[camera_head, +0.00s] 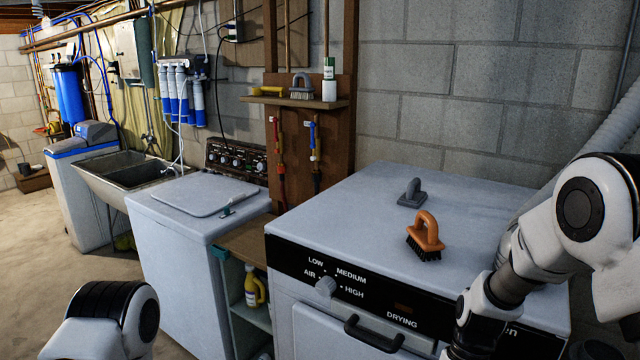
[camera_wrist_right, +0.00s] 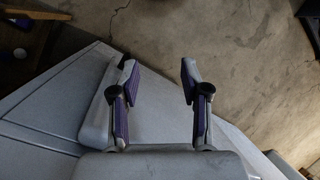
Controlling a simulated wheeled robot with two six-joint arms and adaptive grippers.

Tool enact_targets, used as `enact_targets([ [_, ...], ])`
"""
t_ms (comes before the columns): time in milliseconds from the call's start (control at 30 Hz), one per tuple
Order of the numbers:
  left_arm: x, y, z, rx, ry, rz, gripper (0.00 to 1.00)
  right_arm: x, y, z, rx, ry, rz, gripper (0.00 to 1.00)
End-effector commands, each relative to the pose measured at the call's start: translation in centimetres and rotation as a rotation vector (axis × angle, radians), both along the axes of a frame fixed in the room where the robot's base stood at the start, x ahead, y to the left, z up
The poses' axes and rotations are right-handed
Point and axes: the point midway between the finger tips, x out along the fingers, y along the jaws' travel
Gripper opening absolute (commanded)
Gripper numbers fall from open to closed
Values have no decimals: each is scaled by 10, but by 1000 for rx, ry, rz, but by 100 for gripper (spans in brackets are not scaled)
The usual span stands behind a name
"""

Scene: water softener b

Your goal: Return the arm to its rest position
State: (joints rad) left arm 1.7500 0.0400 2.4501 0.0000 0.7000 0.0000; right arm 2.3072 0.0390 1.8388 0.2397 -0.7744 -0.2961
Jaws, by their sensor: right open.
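My right arm (camera_head: 560,235) comes in from the right of the head view and bends down in front of the dryer's right front. Its gripper is not clearly seen there. In the right wrist view the right gripper (camera_wrist_right: 159,80) is open, its two purple-padded fingers apart with nothing between them. Below the fingers are pale panels and the concrete floor (camera_wrist_right: 235,50). A rounded joint of my left arm (camera_head: 110,310) shows at the bottom left of the head view. My left gripper is out of the frame.
The white dryer (camera_head: 440,195) carries an orange-handled brush (camera_head: 427,232) and a grey brush (camera_head: 411,193). Its door handle (camera_head: 372,335) juts forward near my right arm. A washer (camera_head: 185,215) stands to the left, beyond a low shelf. Floor (camera_head: 35,265) is clear at the left.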

Motion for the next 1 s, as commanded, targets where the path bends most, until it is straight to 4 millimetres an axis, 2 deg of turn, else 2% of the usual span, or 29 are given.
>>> enact_targets([
  [33,0,0,-9,0,0,0,40,-29,-3,-46,-19,66,-2,46],
  [100,0,0,-14,0,0,0,40,-68,-8,-96,-51,130,-3,46],
  [167,0,0,-19,0,0,0,40,-105,-13,-134,-80,173,-1,46],
  [200,0,0,-22,0,0,0,40,-131,-17,-156,-100,197,0,46],
  [333,0,0,-31,0,0,0,40,-216,-27,-214,-162,225,7,46],
  [400,0,0,-34,0,0,0,40,-254,-32,-231,-190,189,7,46],
  [433,0,0,-34,0,0,0,40,-263,-33,-234,-198,157,1,46],
  [467,0,0,-34,0,0,0,40,-267,-34,-235,-204,117,-3,46],
  [533,0,0,-32,0,0,0,40,-259,-34,-231,-210,-2,-26,46],
  [700,0,0,-32,0,0,0,40,-221,-33,-231,-207,-234,-88,46],
  [800,0,0,-32,0,0,0,40,-212,-33,-232,-210,-276,-111,46],
  [1000,0,0,-32,0,0,0,40,-211,-33,-232,-211,-273,-113,46],
])
